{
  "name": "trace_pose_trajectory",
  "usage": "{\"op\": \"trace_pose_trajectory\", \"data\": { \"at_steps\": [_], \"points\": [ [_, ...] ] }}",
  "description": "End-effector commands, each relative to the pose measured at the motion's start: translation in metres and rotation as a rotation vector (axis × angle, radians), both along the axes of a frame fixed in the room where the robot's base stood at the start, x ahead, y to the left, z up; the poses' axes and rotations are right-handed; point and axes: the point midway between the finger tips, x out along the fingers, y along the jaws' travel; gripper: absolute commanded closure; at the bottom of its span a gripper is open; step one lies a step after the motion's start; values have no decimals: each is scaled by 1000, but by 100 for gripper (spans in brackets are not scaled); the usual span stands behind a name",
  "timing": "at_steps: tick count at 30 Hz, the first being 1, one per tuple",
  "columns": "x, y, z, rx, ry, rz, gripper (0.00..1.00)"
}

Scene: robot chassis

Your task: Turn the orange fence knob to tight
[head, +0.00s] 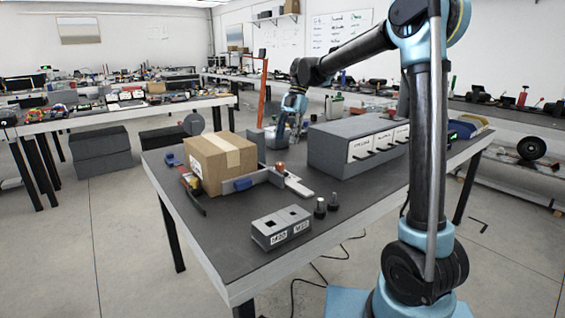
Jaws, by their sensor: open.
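The orange fence knob (281,167) is a small orange-red piece at the right end of a grey fence on the dark bench top (200,234). The fence (262,178) runs along the front of a cardboard box (219,163) and carries a blue block (243,184). My gripper (282,138) hangs pointing down above and behind the knob, apart from it. Its fingers are small and partly lost against the things behind. They look empty. Whether the knob is tight cannot be told.
A grey cabinet (340,137) with labelled drawers stands right of the fence. A grey block with two holes (281,228) and two black pegs (320,208) are nearer the front. A white strip (298,187) lies beside the knob. The bench's front left is clear.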

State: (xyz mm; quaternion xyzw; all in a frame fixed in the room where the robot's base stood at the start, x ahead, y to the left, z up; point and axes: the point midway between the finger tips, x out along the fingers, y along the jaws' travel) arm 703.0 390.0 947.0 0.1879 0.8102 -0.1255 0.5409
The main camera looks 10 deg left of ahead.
Motion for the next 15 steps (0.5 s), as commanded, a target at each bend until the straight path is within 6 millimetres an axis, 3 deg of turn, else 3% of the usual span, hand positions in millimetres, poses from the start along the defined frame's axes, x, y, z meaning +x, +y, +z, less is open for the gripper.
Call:
{"op": "trace_pose_trajectory", "data": {
  "at_steps": [9, 15],
  "points": [
    [-20, 10, -52, 0, 0, 1, 51],
    [-29, 14, -77, -1, 0, 0, 51]
  ]
}}
